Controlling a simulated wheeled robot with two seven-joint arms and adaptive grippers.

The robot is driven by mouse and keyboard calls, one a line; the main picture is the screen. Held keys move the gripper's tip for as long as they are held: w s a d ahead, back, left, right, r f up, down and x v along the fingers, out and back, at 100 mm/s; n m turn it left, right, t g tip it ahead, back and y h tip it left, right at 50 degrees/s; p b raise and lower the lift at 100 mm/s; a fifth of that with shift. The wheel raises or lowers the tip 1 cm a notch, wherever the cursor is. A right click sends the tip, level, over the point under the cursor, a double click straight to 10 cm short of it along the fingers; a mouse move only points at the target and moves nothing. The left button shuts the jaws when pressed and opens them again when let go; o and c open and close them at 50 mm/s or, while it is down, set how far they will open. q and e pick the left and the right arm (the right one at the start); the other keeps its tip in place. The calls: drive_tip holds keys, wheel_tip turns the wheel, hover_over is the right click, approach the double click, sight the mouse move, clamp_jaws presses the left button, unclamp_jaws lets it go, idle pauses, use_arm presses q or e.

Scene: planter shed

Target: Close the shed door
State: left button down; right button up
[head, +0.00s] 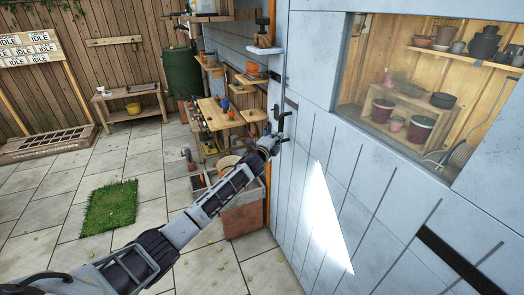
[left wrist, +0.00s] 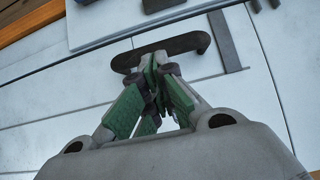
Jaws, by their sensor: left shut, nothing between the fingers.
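The shed door (head: 345,150) is a pale grey panel with dark grooves and a window, filling the right of the head view. I cannot tell whether it stands ajar. A dark lever handle (head: 281,113) is at its left edge; the handle also shows in the left wrist view (left wrist: 188,45). My left gripper (head: 276,138) is at the handle, its green-padded fingers (left wrist: 157,68) shut together with nothing between them. The fingertips overlap the handle's lower edge in the wrist view; I cannot tell whether they touch it. My right gripper is out of view.
Small shelves with pots (head: 250,82) and a wooden bench (head: 220,113) stand along the wall left of the door. A brown planter box (head: 243,218) stands below my left forearm. Paving with a grass mat (head: 111,207) lies open at left.

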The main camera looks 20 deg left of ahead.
use_arm(q)
drive_tip(key=s+a, duration=0.2)
drive_tip(key=s, duration=0.8)
drive_tip(key=shift+s+a, duration=0.15)
drive_tip(key=shift+a, duration=0.25)
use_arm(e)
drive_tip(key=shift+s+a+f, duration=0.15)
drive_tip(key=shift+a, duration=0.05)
use_arm(q)
drive_tip(key=shift+f, duration=0.1)
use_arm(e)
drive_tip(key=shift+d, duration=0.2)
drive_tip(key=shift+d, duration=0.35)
